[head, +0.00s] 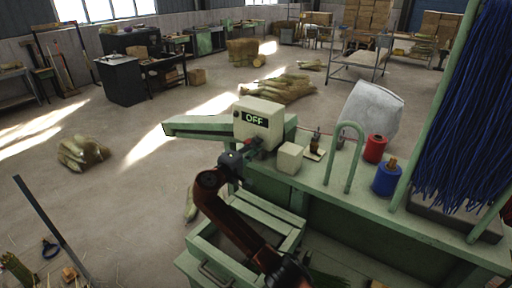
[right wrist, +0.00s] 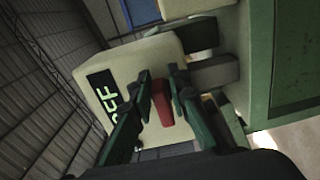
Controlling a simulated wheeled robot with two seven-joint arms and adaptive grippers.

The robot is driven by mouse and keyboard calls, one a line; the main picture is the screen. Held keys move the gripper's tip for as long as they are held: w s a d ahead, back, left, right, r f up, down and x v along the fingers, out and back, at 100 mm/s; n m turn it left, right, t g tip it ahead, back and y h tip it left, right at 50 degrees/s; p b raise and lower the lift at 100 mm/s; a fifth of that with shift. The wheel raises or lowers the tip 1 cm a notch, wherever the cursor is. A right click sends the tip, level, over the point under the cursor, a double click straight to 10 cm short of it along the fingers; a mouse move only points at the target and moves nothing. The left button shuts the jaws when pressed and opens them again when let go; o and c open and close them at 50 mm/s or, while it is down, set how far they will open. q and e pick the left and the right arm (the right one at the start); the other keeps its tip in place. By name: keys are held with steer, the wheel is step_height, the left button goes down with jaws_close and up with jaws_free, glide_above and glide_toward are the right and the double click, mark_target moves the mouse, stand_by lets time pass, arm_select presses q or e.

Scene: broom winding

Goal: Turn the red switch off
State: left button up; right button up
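The red switch (right wrist: 162,102) is a small red lever on the front of a cream box (head: 258,121) with a black label reading OFF (head: 256,119). The box stands on the green machine at the middle of the head view. My right gripper (head: 246,150) is at the front of this box, by the switch. In the right wrist view its two dark green fingers (right wrist: 160,80) are apart, one on each side of the red lever. I cannot tell whether they touch it. The gripper hides most of the switch in the head view. My left gripper is not in view.
The green bench (head: 345,200) carries a small cream block (head: 290,158), a red spool (head: 375,148), a blue spool (head: 387,179) and a green hoop (head: 345,150). Blue bristles (head: 468,110) hang at the right. Straw bundles (head: 83,152) lie on the open floor.

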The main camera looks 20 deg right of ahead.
steer(key=o, duration=0.3)
steer(key=shift+o, duration=0.2)
steer(key=v, duration=1.2)
steer(key=shift+s, duration=0.1)
